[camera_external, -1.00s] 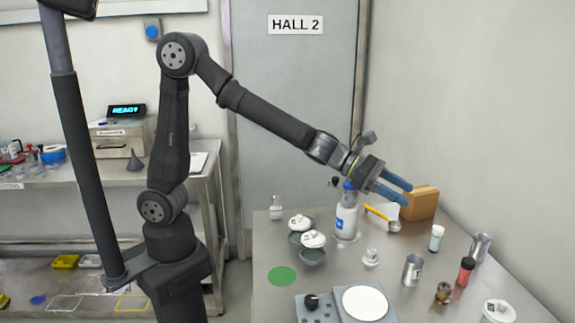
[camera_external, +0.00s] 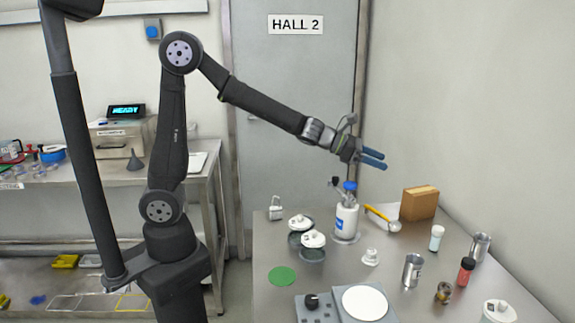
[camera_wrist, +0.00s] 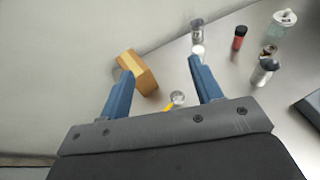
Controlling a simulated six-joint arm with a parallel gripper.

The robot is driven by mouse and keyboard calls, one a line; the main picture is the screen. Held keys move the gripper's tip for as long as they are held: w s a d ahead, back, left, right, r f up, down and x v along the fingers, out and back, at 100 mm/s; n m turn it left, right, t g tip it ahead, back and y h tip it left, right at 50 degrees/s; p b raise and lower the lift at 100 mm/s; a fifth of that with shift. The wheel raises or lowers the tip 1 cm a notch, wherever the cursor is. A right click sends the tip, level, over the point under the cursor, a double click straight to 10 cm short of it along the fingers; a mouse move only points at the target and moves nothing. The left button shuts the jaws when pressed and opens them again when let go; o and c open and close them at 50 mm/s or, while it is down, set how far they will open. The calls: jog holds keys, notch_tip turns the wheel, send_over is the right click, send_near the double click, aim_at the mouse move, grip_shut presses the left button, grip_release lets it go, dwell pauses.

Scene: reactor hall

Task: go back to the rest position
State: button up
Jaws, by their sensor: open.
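My gripper (camera_external: 372,159) has blue fingers and is open and empty. It is in the air above the back of the steel table (camera_external: 330,278), higher than the white bottle with a blue cap (camera_external: 346,215). In the wrist view my gripper (camera_wrist: 158,82) shows its two fingers spread apart with nothing between their tips. The cardboard box (camera_wrist: 138,72) appears near the left finger there, lower on the table. No marked rest position shows in the frames.
Lidded dark pots (camera_external: 312,246), a hotplate device (camera_external: 365,303), a metal cup (camera_external: 412,270) and a red jar (camera_external: 466,271) stand on the table. A green disc (camera_external: 282,276) lies at left.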

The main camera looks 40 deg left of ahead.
jog(key=shift+w+a, duration=0.8)
jog(key=shift+a, duration=0.15)
